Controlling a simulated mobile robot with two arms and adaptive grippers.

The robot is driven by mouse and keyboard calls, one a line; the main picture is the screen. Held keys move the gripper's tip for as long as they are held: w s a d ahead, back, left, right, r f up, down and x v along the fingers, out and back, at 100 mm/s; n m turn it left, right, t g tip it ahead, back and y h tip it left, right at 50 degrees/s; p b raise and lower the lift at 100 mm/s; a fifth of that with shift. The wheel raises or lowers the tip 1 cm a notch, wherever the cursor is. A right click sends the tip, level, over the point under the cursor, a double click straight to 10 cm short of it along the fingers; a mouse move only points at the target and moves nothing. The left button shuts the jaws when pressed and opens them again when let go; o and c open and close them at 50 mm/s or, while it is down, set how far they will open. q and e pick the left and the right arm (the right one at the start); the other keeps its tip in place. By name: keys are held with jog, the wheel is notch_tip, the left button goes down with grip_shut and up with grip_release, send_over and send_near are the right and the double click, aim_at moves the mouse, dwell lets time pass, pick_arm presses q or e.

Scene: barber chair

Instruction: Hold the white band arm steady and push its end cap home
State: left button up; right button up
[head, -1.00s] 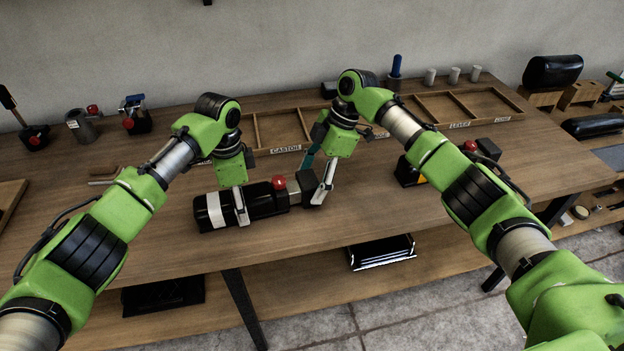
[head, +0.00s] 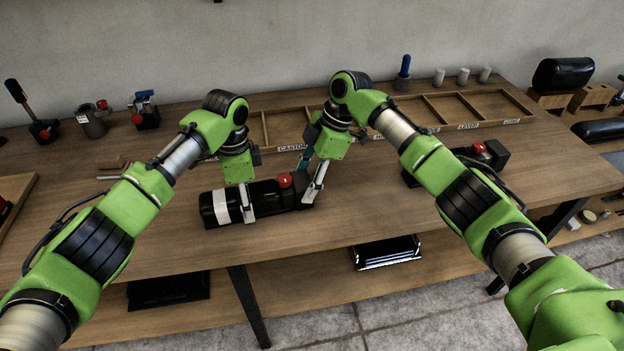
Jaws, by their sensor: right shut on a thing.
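The white band arm (head: 268,194) is a black padded bar lying on the bench, with a white band near its left end and a red knob (head: 284,180) on top near its right end. The dark end cap (head: 303,196) sits at its right end, with no metal showing between them. My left gripper (head: 247,205) is over the arm's middle, one finger down its near side; the other finger is hidden. My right gripper (head: 314,186) is shut on the end cap, its near finger in front and the far one mostly hidden.
A sectioned wooden tray (head: 450,108) with labels lies behind the arms. Another dark arm with a red knob (head: 478,148) lies to the right, partly behind my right arm. Clamps and a blue-handled tool (head: 404,68) stand at the back. The bench front is clear.

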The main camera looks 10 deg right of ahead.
pick_arm(q)
jog(key=shift+d, duration=0.25)
pick_arm(e)
jog(key=shift+a, duration=0.2)
jog(key=o, duration=1.6)
jog(key=shift+d, duration=0.1)
jog(key=shift+d+r, duration=0.15)
jog(key=shift+r, duration=0.15)
pick_arm(q)
jog(key=shift+a, duration=0.1)
pick_arm(e)
jog(key=v, duration=1.1)
jog(key=shift+r, duration=0.15)
jog(key=shift+d, duration=0.15)
pick_arm(q)
jog(key=o, duration=1.9)
